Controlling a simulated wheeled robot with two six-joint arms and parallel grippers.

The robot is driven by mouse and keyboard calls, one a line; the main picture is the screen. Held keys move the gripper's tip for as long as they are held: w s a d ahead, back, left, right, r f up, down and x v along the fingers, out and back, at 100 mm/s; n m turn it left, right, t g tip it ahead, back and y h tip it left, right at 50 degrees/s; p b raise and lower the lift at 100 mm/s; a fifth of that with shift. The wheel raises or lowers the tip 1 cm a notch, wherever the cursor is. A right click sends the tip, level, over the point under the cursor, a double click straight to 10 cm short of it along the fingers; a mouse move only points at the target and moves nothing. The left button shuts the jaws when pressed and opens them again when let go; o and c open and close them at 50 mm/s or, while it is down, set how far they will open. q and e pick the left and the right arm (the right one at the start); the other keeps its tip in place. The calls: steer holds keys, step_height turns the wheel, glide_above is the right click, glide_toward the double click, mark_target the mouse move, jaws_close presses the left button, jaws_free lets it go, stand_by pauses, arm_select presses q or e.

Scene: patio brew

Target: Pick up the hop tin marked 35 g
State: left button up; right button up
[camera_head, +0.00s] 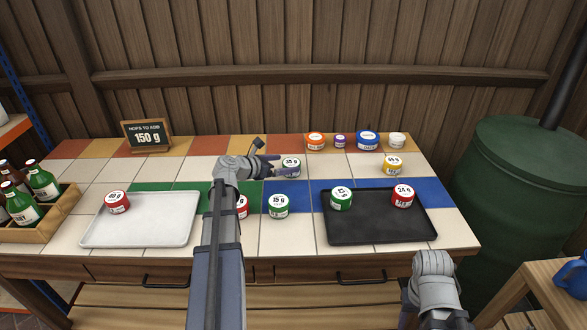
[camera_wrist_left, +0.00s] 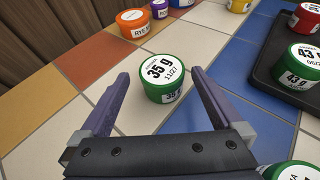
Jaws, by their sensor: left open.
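The hop tin marked 35 g (camera_head: 291,165) stands upright on the tiled tabletop, behind the middle of the table. In the left wrist view the tin (camera_wrist_left: 163,80) shows a white lid label and a green side. My left gripper (camera_head: 277,168) is open, with its purple fingers reaching toward the tin. In the left wrist view its fingertips (camera_wrist_left: 160,73) are spread on either side of the tin, with visible gaps. My right arm shows at the lower right, but its fingers do not show.
A green 15 g tin (camera_head: 278,207) stands nearer the front. The black tray (camera_head: 375,232) holds a green 43 g tin (camera_head: 341,199) and a red tin (camera_head: 403,197). A white tray (camera_head: 150,225) holds another red tin. Several tins, including an orange one (camera_head: 316,142), line the back.

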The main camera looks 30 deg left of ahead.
mark_target(298, 163)
arm_select(q)
steer(key=shift+b+x, duration=0.35)
steer(key=shift+x, duration=0.85)
steer(key=shift+f+b+x, duration=0.25)
steer(key=shift+b+x, duration=1)
steer(key=shift+x, duration=1.35)
steer(key=shift+s+r, duration=0.1)
steer(key=shift+s, duration=0.1)
steer(key=c, duration=1.2)
steer(key=shift+r, duration=0.1)
steer(key=shift+c, duration=0.2)
step_height(298, 163, up, 10)
steer(key=p, duration=1)
